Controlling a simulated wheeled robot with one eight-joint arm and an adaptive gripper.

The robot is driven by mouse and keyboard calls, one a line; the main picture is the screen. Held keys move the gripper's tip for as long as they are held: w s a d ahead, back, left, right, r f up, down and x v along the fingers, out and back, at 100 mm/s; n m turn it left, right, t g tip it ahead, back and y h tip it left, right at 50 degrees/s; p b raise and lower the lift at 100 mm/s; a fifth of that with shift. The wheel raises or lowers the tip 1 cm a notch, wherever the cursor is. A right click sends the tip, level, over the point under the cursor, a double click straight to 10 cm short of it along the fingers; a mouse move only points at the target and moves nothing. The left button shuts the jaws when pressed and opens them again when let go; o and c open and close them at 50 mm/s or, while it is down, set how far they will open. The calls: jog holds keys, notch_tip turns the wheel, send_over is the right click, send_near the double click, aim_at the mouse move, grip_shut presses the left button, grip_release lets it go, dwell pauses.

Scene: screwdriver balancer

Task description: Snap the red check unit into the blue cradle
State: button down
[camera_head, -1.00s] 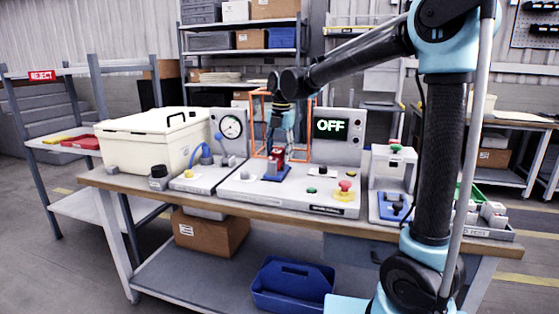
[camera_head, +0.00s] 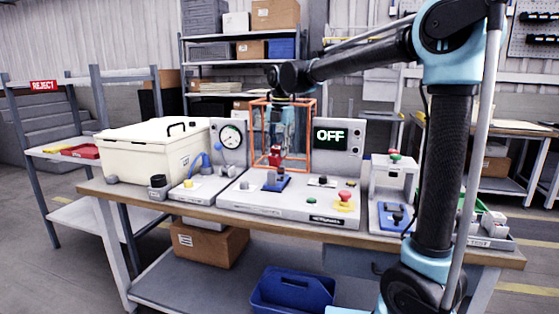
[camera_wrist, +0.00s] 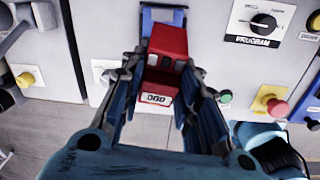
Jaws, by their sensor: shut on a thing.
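The red check unit (camera_head: 275,157) is in my gripper (camera_head: 279,145), which points down over the test bench panel. In the wrist view the red unit (camera_wrist: 167,60) lies between the two fingers of my gripper (camera_wrist: 162,70), with a small white label on its near end. The blue cradle (camera_head: 276,183) is on the panel, just below and in front of the unit in the head view. In the wrist view a blue part of the cradle (camera_wrist: 162,14) shows beyond the unit's far end. I cannot tell whether unit and cradle touch.
An orange frame (camera_head: 314,132) surrounds my gripper in the head view. The display (camera_head: 331,135) reads OFF. A red stop button (camera_head: 344,196), a program knob (camera_wrist: 263,22) and a dial gauge (camera_head: 230,135) are close by. A cream cooler box (camera_head: 150,152) stands left.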

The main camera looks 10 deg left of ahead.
aim_at(278, 145)
notch_tip(278, 145, up, 4)
jog(key=shift+r, duration=0.1)
jog(key=f+g, duration=0.1)
jog(key=f+n+g, duration=0.1)
jog(key=f, duration=0.1)
jog(key=f+g, duration=0.1)
jog(key=shift+w+a+f, duration=0.35)
jog(key=shift+w+f, duration=0.05)
jog(key=shift+f+n+g, duration=0.4)
jog(key=shift+f+g, duration=0.2)
jog(key=shift+f, duration=1.85)
jog(key=shift+f, duration=0.7)
dwell(0.7)
jog(key=c, duration=1.1)
grip_release()
